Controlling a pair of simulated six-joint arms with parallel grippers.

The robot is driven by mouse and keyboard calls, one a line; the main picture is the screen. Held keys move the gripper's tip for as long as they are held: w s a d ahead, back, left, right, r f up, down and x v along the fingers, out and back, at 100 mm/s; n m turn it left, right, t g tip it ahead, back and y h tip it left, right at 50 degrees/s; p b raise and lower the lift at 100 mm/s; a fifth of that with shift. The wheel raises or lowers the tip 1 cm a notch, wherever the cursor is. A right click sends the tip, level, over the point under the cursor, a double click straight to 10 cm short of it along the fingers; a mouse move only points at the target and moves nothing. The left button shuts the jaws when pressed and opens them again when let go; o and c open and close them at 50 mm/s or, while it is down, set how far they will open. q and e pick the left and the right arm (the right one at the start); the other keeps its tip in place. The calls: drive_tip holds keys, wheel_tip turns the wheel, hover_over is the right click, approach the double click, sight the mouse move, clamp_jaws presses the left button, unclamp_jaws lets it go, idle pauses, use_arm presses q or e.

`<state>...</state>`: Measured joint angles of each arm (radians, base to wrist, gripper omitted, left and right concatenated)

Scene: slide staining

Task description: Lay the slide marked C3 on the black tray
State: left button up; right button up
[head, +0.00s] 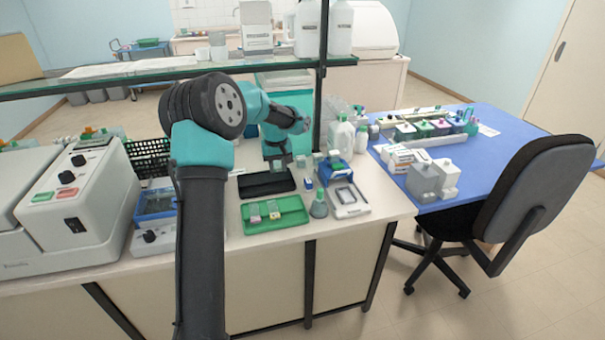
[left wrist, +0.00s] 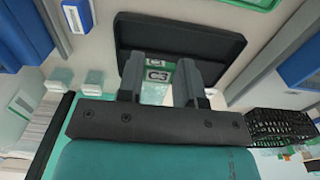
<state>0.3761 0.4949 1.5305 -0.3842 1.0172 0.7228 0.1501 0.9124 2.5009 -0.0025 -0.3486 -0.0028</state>
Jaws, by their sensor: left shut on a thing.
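My left gripper (head: 277,163) points down just over the black tray (head: 258,187). In the left wrist view its fingers (left wrist: 158,72) are shut on a thin glass slide (left wrist: 154,95) with a small white label. The label's mark is too small to read with certainty. The black tray (left wrist: 215,45) lies just beyond the fingertips; I cannot tell whether the slide touches it. In the head view the slide is too small to make out. My right gripper is in neither view.
A green tray (head: 291,219) with a few slides lies in front of the black tray. A flask (head: 319,206), a white-grey tray (head: 347,201) and a blue holder (head: 334,171) stand to the right. A black basket (head: 148,158) stands left. A glass shelf (head: 110,75) runs above.

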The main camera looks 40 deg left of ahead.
use_arm(q)
drive_tip(key=a, duration=0.1)
drive_tip(key=s+a, duration=0.1)
drive_tip(key=a, duration=0.3)
drive_tip(key=shift+s+f, duration=0.15)
drive_tip(key=shift+f, duration=0.25)
drive_tip(key=shift+d+f, duration=0.1)
drive_tip(key=shift+f, duration=0.05)
drive_tip(key=shift+f, duration=3.35)
drive_tip(key=shift+f, duration=0.25)
drive_tip(key=o, duration=1)
